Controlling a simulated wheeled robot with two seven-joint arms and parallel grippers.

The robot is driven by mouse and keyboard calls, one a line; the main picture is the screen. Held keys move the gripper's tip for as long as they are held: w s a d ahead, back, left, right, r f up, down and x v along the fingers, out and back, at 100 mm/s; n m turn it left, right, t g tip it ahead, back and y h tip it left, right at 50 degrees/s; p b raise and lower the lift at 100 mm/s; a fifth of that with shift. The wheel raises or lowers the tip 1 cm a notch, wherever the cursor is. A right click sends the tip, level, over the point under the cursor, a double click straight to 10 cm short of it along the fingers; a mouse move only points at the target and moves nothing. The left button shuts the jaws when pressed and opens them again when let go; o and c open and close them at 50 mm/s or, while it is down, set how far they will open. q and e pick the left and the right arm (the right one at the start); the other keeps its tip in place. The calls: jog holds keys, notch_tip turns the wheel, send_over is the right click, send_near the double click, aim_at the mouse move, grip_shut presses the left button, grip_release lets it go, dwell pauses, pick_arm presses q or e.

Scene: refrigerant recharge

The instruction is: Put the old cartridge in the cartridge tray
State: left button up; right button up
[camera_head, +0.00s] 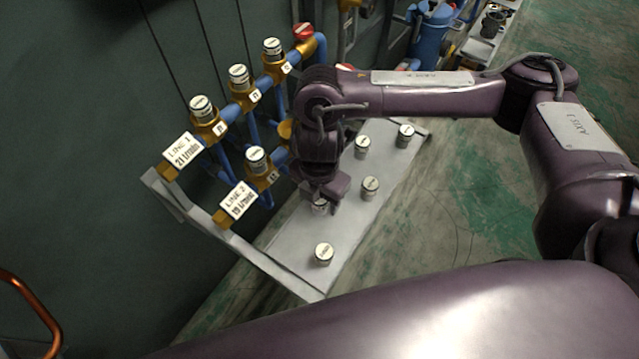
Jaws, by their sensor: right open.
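The cartridge tray (285,245) is a flat light-grey surface below the pipes. Several small pale cylindrical cartridges stand upright on it, including a front one (324,254), a middle one (370,188) and a far-right one (405,136). My right gripper (325,193) points down over the tray and is open. One cartridge (319,206) shows just under its fingers, partly hidden; I cannot tell whether they touch it. Similar cartridges sit in the brass fittings, such as the left one (201,107). I cannot tell which cartridge is the old one. My left gripper is out of view.
Blue pipes with brass fittings rise behind the tray, with labels for line 1 (184,150) and line 2 (238,200). A red knob (303,32) tops the upper line. A blue tank (430,35) stands at the back. Green-grey floor (475,190) is clear at right.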

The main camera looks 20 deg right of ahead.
notch_tip(320, 180, up, 12)
jog(key=p, duration=0.1)
dwell(0.5)
notch_tip(320, 180, up, 7)
jog(key=p, duration=0.7)
jog(key=shift+p, duration=0.35)
jog(key=shift+f, duration=0.1)
